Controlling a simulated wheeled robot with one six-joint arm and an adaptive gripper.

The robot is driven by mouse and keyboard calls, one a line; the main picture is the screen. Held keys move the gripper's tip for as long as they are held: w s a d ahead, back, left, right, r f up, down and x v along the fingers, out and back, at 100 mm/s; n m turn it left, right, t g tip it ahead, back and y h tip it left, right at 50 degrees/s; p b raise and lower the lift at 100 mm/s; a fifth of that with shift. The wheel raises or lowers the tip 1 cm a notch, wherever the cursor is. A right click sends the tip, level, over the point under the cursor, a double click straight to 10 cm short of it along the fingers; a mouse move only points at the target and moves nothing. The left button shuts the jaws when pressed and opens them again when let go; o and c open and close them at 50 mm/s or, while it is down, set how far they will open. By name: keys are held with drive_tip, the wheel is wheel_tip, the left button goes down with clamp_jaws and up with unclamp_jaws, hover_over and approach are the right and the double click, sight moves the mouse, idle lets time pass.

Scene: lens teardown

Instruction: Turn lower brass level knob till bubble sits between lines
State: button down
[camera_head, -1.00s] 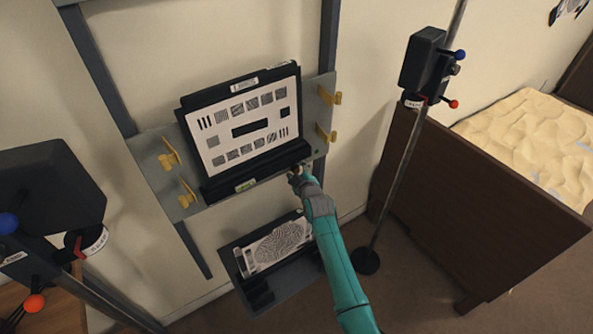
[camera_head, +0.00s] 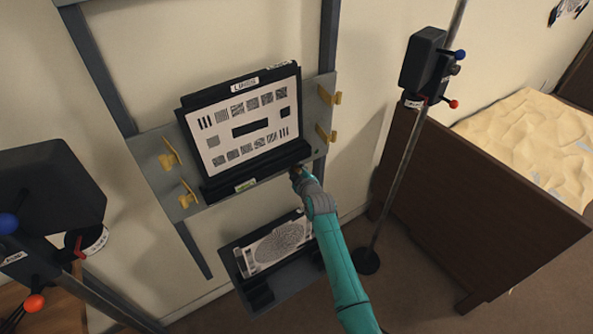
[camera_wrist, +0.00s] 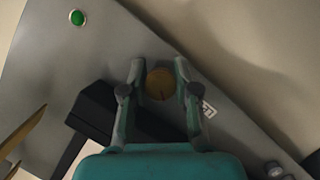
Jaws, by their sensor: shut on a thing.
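The brass knob (camera_wrist: 160,84) sits on the grey plate in the wrist view, with a dark line on its face. My gripper (camera_wrist: 158,76) is shut on it, one finger on each side. In the head view my gripper (camera_head: 296,172) is at the lower right of the chart board, and it hides the knob there. A round green spot (camera_wrist: 78,17), perhaps the level's vial, lies on the plate at the upper left of the wrist view. It is too small to make out a bubble or lines.
The black chart holder (camera_head: 243,84) stands on the grey plate (camera_head: 160,140) with yellow clamps (camera_head: 325,133) at its sides. A lower tray (camera_head: 285,292) holds a patterned card. A stand pole (camera_head: 397,185) is right of my arm, near a brown sand-filled box (camera_head: 470,210).

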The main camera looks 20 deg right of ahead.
drive_tip(key=m+g+y, duration=0.1)
drive_tip(key=m+y, duration=0.1)
drive_tip(key=m, duration=0.1)
drive_tip(key=shift+m, duration=0.4)
drive_tip(key=m+g+y, duration=0.1)
drive_tip(key=m+y, duration=0.1)
drive_tip(key=m, duration=0.1)
drive_tip(key=shift+a+y, duration=0.1)
drive_tip(key=shift+y, duration=0.2)
drive_tip(key=shift+f+m, duration=0.1)
drive_tip(key=shift+m, duration=0.3)
drive_tip(key=c, duration=0.8)
unclamp_jaws()
drive_tip(key=shift+c, duration=0.2)
drive_tip(key=shift+s, duration=0.1)
drive_tip(key=v, duration=1.2)
